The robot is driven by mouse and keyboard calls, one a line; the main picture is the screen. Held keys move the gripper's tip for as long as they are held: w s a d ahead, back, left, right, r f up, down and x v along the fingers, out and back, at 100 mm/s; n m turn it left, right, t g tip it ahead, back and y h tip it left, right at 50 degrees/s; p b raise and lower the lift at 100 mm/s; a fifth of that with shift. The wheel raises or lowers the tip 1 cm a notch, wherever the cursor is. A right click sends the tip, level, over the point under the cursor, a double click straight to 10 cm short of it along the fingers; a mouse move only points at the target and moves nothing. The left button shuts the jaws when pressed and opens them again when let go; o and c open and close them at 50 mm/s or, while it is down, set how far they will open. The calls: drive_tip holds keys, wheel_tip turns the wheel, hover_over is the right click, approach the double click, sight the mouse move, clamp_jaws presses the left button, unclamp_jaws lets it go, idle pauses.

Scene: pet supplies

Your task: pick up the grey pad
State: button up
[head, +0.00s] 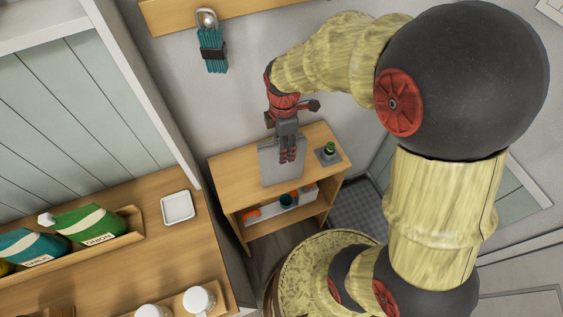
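A flat grey square pad (268,173) lies on the top of a small wooden shelf unit (228,168), near its middle. My gripper (288,160) is above the pad in the picture, pointing down, and covers part of it. Its red and dark fingers look close together. Whether they touch the pad or have anything between them is too small to tell. A smaller dark grey square (321,158) lies to the right on the same top, with a small green and dark item (330,149) on it.
The unit's lower shelf holds a white tray (268,214) with orange and teal items. A teal bundle (212,55) hangs on the wall. A grey checked mat (358,203) lies right of the unit.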

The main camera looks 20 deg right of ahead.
wheel_tip(320, 180, down, 2)
drive_tip(key=shift+f, duration=0.1)
drive_tip(key=c, duration=0.3)
drive_tip(key=c, duration=0.8)
clamp_jaws()
